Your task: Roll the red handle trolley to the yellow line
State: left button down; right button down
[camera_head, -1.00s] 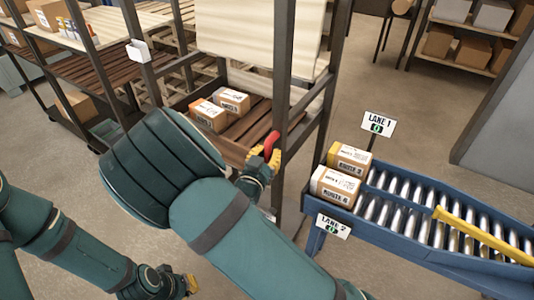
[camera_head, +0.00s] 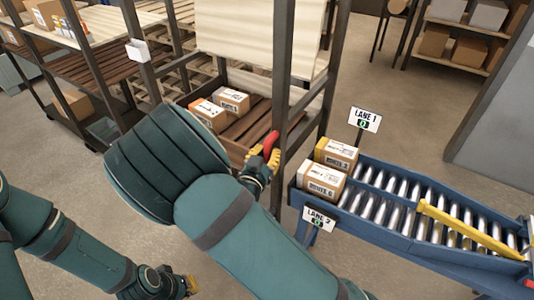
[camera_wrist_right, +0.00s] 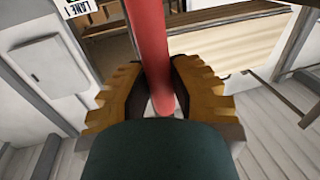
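The trolley is a dark-framed rack with a cream upper panel (camera_head: 245,35) and a lower wooden slatted deck (camera_head: 262,118) carrying a few cartons (camera_head: 232,99). Its red handle (camera_head: 271,143) is at a dark front post. My right gripper (camera_head: 266,158) is at this handle. In the right wrist view the red handle (camera_wrist_right: 150,45) stands between the yellow fingers, which are shut around it. My left gripper (camera_head: 190,285) hangs low at the bottom of the head view, its fingers mostly hidden. No yellow line on the floor shows.
A blue roller conveyor (camera_head: 385,235) stands close to the trolley's right, with two cartons (camera_head: 337,153), a yellow bar (camera_head: 465,228) and lane signs (camera_head: 365,119). Racks stand at the left (camera_head: 90,70) and back right (camera_head: 455,20). Floor is open between the trolley and the back-right rack.

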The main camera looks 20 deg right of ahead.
jog(key=c, duration=0.8)
grip_release()
jog(key=shift+s+d, duration=0.2)
jog(key=shift+d, duration=0.1)
jog(key=shift+c, duration=0.2)
jog(key=shift+a, duration=0.1)
jog(key=shift+s+a, duration=0.1)
jog(key=shift+a, duration=0.05)
jog(key=v, duration=1.1)
jog(key=shift+s, duration=0.25)
jog(key=shift+a, duration=0.1)
